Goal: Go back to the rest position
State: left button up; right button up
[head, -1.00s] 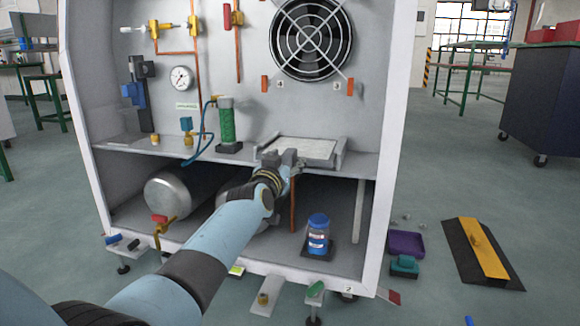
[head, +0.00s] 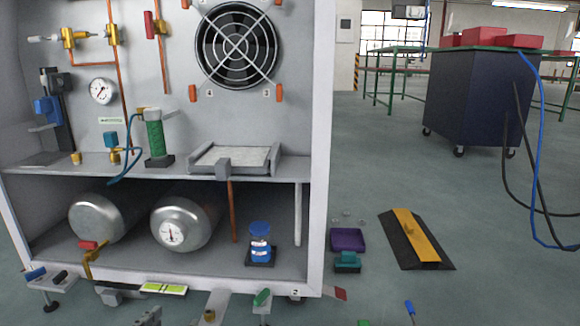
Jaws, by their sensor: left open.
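My left gripper (head: 149,317) shows only as a small dark grey tip at the bottom edge of the head view, low in front of the cabinet. It is open, and nothing is seen in it. Most of it and its arm are cut off by the frame. My right gripper is out of view. The gas generator cabinet (head: 324,150) stands ahead, with a shelf holding a flat tray (head: 230,158) and a green column (head: 155,138).
Below the shelf are two metal tanks (head: 180,222) and a blue-capped bottle (head: 260,240). A purple tray (head: 347,240) and a black-and-yellow ramp (head: 409,240) lie on the floor at right. A dark cart (head: 478,100) stands behind. The floor between is largely clear.

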pick_arm(q)
jog(key=s+a+f+g+p, duration=0.1)
jog(key=s+a+g+p, duration=0.2)
jog(key=s+p, duration=0.7)
jog(key=s+a+f+g+p, duration=0.1)
jog(key=s+a+g+p, duration=0.2)
jog(key=s, duration=2)
jog(key=s+a+f+g+y+p, duration=0.1)
jog(key=s+a+g+p, duration=0.2)
jog(key=s+p, duration=1.4)
jog(key=g, duration=0.4)
jog(key=shift+f+n+p, duration=0.3)
jog(key=shift+n, duration=0.1)
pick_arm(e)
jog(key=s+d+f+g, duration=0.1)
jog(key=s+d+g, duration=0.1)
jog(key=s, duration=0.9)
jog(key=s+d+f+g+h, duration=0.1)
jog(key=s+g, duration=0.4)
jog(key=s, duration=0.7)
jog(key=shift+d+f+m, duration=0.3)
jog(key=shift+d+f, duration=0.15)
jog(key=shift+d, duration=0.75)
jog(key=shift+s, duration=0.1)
